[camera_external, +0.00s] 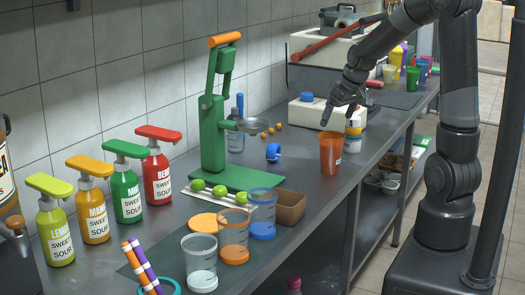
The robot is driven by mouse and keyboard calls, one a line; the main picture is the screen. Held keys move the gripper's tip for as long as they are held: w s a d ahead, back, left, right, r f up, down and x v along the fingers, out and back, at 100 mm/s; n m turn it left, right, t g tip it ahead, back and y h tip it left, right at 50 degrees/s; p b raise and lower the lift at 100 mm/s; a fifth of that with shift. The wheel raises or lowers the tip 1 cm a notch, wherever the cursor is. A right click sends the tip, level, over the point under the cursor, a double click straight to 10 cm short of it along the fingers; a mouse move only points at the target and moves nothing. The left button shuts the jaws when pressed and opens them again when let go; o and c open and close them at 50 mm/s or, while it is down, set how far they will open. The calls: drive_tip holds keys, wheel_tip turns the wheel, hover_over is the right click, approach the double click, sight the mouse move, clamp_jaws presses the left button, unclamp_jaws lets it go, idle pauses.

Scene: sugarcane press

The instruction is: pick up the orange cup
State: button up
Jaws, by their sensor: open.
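The orange cup (331,153) stands upright on the grey counter near its front edge, to the right of the green press. It is tall, translucent orange and wider at the rim. My gripper (336,116) is open above and slightly right of the cup, with its fingers pointing down toward the rim. It looks empty. A white container with a yellow-and-blue label (353,136) stands just behind the cup, partly hidden. I cannot tell the exact gap between my fingertips and the cup.
A green press (213,135) stands by the wall. Several syrup bottles (127,195) line the wall. A white machine (310,112) is behind. Counter around the cup's front is clear.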

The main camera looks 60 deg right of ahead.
sight(330, 141)
drive_tip(key=shift+w+d+f, duration=0.15)
drive_tip(key=shift+d+f, duration=0.55)
drive_tip(key=shift+d, duration=0.35)
drive_tip(key=shift+d+x, duration=0.2)
drive_tip(key=shift+x, duration=2.5)
drive_tip(key=shift+d+x, duration=0.2)
drive_tip(key=shift+x, duration=2.5)
drive_tip(key=shift+r, duration=0.1)
drive_tip(key=shift+c, duration=0.2)
drive_tip(key=c, duration=1.3)
drive_tip(key=shift+r, duration=0.15)
drive_tip(key=s+d+r, duration=0.5)
drive_tip(key=s+r, duration=0.5)
drive_tip(key=shift+d+r, duration=0.3)
drive_tip(key=shift+d, duration=0.05)
